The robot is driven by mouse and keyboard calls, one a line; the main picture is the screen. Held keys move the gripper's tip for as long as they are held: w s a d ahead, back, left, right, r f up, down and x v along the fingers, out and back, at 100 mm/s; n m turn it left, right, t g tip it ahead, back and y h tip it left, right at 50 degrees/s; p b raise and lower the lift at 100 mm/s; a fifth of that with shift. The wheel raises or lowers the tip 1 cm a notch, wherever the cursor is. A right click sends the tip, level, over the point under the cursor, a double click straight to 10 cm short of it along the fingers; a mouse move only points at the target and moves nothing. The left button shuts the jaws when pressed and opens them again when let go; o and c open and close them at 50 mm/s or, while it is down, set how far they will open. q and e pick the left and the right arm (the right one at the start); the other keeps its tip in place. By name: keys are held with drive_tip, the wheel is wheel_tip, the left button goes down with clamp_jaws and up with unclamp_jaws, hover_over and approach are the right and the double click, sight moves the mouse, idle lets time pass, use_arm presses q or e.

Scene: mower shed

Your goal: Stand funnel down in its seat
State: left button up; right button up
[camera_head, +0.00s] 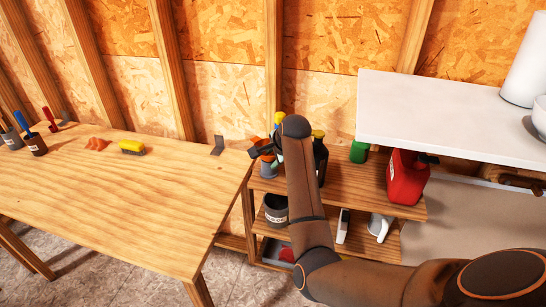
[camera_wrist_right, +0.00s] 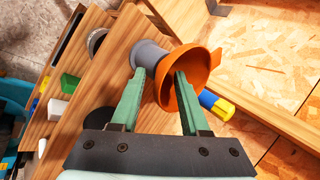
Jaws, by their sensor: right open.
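The orange funnel (camera_wrist_right: 207,75) shows in the wrist view with its wide mouth toward the right and its narrow side at a grey cylindrical holder (camera_wrist_right: 150,54). The funnel's spout is hidden, and it appears to go into the holder. My right gripper (camera_wrist_right: 160,74) is open, its two green fingers on either side of the funnel's near part. I cannot tell whether they touch it. In the head view my right gripper (camera_head: 262,149) is over the left end of the shelf's upper board, mostly hidden by my arm. My left gripper is not in view.
A yellow and blue item (camera_wrist_right: 217,105) stands close behind the funnel. The wooden shelf (camera_head: 350,190) also holds a red can (camera_head: 406,178) and a green item (camera_head: 359,152). A wooden table (camera_head: 130,195) is at left, a white countertop (camera_head: 440,110) at right.

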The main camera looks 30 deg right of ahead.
drive_tip(key=v, duration=1.2)
drive_tip(key=shift+s+r, duration=0.2)
drive_tip(key=shift+r, duration=0.05)
drive_tip(key=s+a+f+n+t, duration=0.1)
drive_tip(key=s+a+f+n, duration=0.15)
drive_tip(key=f+n, duration=0.55)
drive_tip(key=s+a+f+n, duration=0.2)
drive_tip(key=a+f+n, duration=0.15)
drive_tip(key=f, duration=0.85)
drive_tip(key=s+a+f+n+y, duration=0.2)
drive_tip(key=s+a+f+n, duration=0.3)
drive_tip(key=s, duration=0.5)
drive_tip(key=s+a+f+n+t+y, duration=0.1)
drive_tip(key=s+a+f+n+y, duration=0.1)
drive_tip(key=s+a+f+n, duration=0.4)
drive_tip(key=s+a+f, duration=0.1)
drive_tip(key=s+a, duration=0.2)
drive_tip(key=shift+s, duration=0.4)
